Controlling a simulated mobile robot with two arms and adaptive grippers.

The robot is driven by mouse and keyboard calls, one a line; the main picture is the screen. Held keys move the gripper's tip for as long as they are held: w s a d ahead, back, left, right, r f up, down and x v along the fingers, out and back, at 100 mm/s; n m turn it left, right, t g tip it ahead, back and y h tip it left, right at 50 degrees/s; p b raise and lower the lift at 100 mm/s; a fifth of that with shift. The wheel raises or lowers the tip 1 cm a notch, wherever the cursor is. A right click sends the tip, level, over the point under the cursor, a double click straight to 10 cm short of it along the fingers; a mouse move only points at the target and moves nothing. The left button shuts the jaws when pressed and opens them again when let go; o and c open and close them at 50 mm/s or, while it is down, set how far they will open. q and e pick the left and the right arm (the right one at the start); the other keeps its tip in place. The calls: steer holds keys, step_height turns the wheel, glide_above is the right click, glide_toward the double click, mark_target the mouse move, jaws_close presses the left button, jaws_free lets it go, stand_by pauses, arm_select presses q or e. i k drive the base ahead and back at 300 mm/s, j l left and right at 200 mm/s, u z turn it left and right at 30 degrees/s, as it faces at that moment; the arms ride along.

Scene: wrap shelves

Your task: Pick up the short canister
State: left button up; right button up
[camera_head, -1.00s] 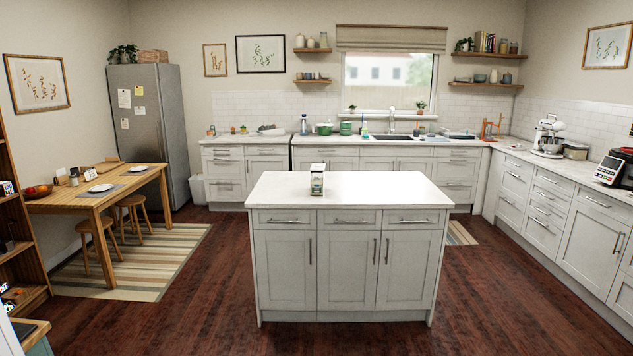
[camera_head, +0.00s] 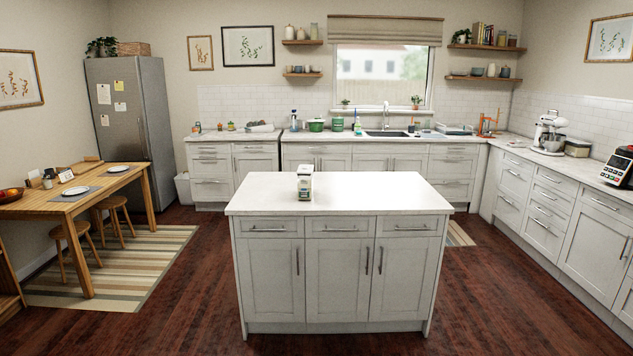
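Neither gripper is in view. Several canisters and jars stand on the wall shelves, too small to tell which is the short canister. The upper left shelf holds a pale rounded canister (camera_head: 290,32), another pale canister (camera_head: 301,33) and a taller glass jar (camera_head: 314,31). The lower right shelf holds a low bowl (camera_head: 477,71), a light canister (camera_head: 491,70) and a darker short one (camera_head: 505,72). A small white and green carton (camera_head: 304,183) stands upright on the island, left of its middle.
The white island (camera_head: 380,190) stands straight ahead, its top mostly bare. Dark wood floor is open on both sides. A wooden table (camera_head: 130,178) with stools is at the left, beside the fridge (camera_head: 125,130). Counters (camera_head: 455,142) line the back and right walls.

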mark_target(303, 181)
steer(key=i+l+z, duration=0.2)
steer(key=i, duration=1.55)
